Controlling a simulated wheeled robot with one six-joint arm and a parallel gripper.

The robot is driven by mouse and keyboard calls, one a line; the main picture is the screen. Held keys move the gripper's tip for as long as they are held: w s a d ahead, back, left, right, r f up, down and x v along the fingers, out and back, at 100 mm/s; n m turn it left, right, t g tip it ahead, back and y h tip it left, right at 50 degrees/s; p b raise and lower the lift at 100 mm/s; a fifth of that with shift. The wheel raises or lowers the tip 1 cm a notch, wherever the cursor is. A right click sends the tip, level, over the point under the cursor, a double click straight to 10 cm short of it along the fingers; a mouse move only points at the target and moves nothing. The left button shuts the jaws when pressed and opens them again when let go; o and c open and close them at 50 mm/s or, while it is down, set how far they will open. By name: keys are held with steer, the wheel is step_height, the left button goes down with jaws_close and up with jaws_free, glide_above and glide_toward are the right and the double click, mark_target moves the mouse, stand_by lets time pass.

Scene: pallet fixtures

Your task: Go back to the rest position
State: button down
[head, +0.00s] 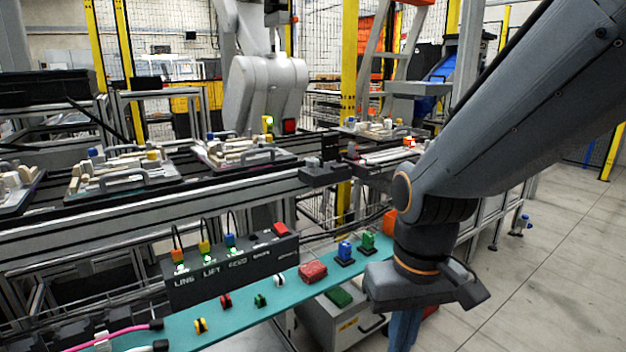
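My arm comes in from the upper right and bends down at the wrist. My gripper (425,287) is the dark block at its end, low at the right, over or beside the right end of the teal shelf (235,319). Its fingers cannot be made out, so I cannot tell whether it is open or holds anything. The wrist hides the shelf's right end.
A dark control box (232,268) with lit, cabled plugs stands behind the shelf. Small coloured parts, including a red block (312,272) and a blue connector (345,251), sit on the shelf. Pallets (122,172) line the conveyor behind. Floor (545,265) at the right is mostly clear.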

steer(key=d+r+m+p, duration=0.2)
steer(key=d+r+p, duration=0.4)
steer(key=p, duration=0.4)
steer(key=shift+s+d+r+p, duration=0.15)
steer(key=shift+s+r+p, duration=0.25)
steer(key=shift+r, duration=0.05)
